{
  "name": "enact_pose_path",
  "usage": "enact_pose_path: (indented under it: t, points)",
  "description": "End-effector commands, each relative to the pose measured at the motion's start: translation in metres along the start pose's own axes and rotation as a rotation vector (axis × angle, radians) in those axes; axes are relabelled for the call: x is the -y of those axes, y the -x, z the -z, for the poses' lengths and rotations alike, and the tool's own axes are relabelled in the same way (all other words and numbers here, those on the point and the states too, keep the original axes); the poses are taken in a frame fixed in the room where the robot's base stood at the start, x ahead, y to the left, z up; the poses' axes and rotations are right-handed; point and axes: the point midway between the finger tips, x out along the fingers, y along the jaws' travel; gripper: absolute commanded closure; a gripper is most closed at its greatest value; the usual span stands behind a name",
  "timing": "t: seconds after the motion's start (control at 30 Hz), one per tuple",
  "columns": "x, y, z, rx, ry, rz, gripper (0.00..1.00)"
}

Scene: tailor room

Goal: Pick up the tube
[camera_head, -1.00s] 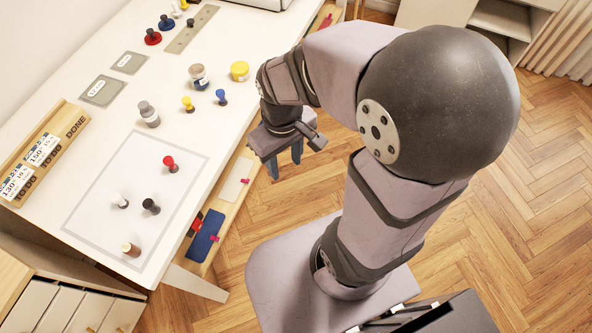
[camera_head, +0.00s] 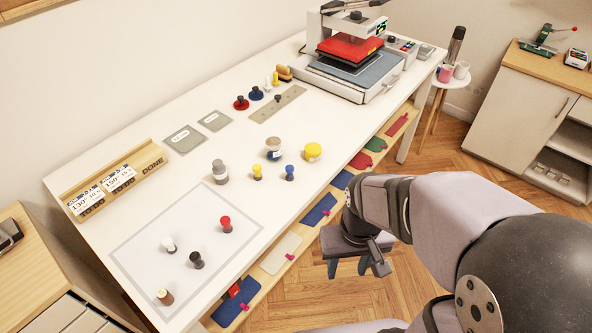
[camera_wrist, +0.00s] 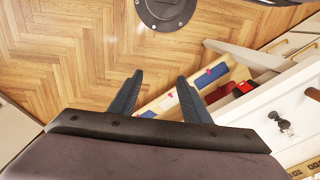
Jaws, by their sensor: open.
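I cannot tell for sure which thing is the tube. A small grey capped container (camera_head: 219,172) stands upright on the white table (camera_head: 140,160), and a brown cylinder with a pale top (camera_head: 165,297) stands at the near corner of an outlined square. My gripper (camera_head: 347,268) is open and empty, pointing down over the floor just off the table's front edge, apart from both. In the wrist view my two fingers (camera_wrist: 160,76) are spread with nothing between them.
Red (camera_head: 226,223), white (camera_head: 168,244) and black (camera_head: 197,260) knobs stand in the square. A jar (camera_head: 274,147), a yellow-lidded pot (camera_head: 313,151), and yellow and blue knobs stand nearby. A shelf with coloured pieces (camera_head: 320,209) runs below the table edge. A heat press (camera_head: 350,62) stands at the far end.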

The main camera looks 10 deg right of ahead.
Motion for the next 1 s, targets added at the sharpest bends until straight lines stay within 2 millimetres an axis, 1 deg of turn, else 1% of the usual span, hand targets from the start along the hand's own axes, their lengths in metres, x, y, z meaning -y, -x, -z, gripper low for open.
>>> enact_pose_path:
  t: [0.13, 0.33, 0.37, 0.4, 0.47, 0.67, 0.77, 0.87, 0.9, 0.97, 1.0]
  points:
    - [0.000, 0.016, 0.002, -0.007, 0.000, 0.000, 0.57]
    - [0.000, 0.047, 0.002, -0.008, 0.001, 0.000, 0.57]
    - [0.000, 0.049, 0.002, -0.010, 0.001, -0.001, 0.57]
    - [-0.003, 0.042, 0.010, -0.028, 0.001, -0.008, 0.57]
    - [-0.005, 0.037, 0.021, -0.061, 0.002, -0.017, 0.57]
    - [-0.015, 0.024, 0.065, -0.193, 0.012, -0.049, 0.57]
    - [-0.020, 0.017, 0.094, -0.282, 0.023, -0.065, 0.57]
    - [-0.024, 0.010, 0.131, -0.396, 0.042, -0.078, 0.57]
    - [-0.025, 0.007, 0.147, -0.449, 0.052, -0.082, 0.57]
    - [-0.025, 0.004, 0.173, -0.535, 0.071, -0.084, 0.57]
    - [-0.024, 0.003, 0.191, -0.596, 0.086, -0.083, 0.57]
